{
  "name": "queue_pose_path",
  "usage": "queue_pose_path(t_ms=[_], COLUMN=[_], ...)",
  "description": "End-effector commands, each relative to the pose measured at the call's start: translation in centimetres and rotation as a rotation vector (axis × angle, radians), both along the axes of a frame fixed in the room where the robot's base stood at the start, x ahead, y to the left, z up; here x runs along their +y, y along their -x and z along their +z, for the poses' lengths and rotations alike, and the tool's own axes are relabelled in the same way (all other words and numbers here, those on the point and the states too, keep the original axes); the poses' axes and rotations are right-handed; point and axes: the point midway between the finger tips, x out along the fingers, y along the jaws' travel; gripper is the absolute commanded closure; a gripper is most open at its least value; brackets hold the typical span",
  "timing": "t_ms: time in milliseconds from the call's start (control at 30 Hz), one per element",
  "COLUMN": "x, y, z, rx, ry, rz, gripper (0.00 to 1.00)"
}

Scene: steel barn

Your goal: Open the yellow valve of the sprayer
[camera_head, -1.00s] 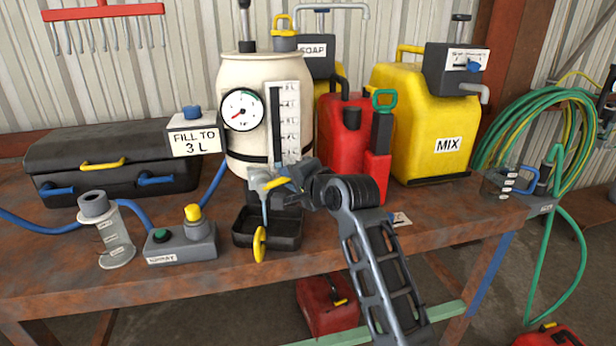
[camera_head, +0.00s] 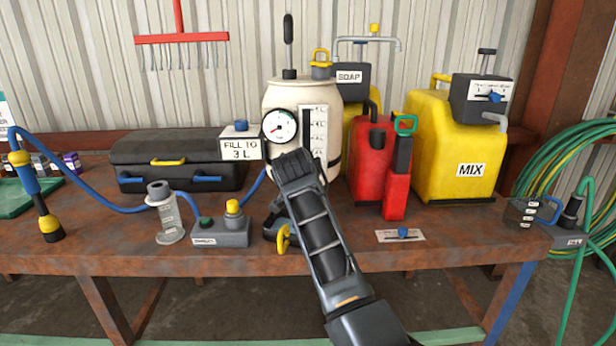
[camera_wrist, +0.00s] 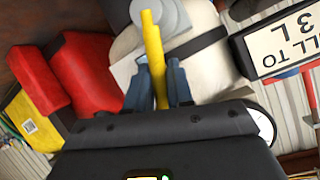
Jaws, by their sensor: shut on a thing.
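The sprayer is a cream tank (camera_head: 287,97) with a dial gauge (camera_head: 279,126), standing on the bench. In the wrist view its yellow valve lever (camera_wrist: 152,45) runs between the two blue-grey fingers of my gripper (camera_wrist: 158,80), which are shut on it. The lever's far end meets a round pale grey tap part (camera_wrist: 165,15) in front of the cream tank wall (camera_wrist: 200,58). In the head view my arm covers the tap, the lever and my fingertips.
A grey box with a yellow knob (camera_head: 232,206) and a clear cylinder (camera_head: 165,212) stand to the left. A red can (camera_head: 367,155) and the yellow MIX can (camera_head: 452,140) stand right.

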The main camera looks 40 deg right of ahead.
Motion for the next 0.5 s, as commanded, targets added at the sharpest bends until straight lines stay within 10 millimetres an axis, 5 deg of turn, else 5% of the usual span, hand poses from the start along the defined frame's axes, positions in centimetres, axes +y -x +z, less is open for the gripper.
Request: queue_pose_path(t_ms=[500], x=[1.7], y=[-1.2], z=[0.3], rx=[0.168], ry=[0.253], rz=[0.002], gripper=[1.00])
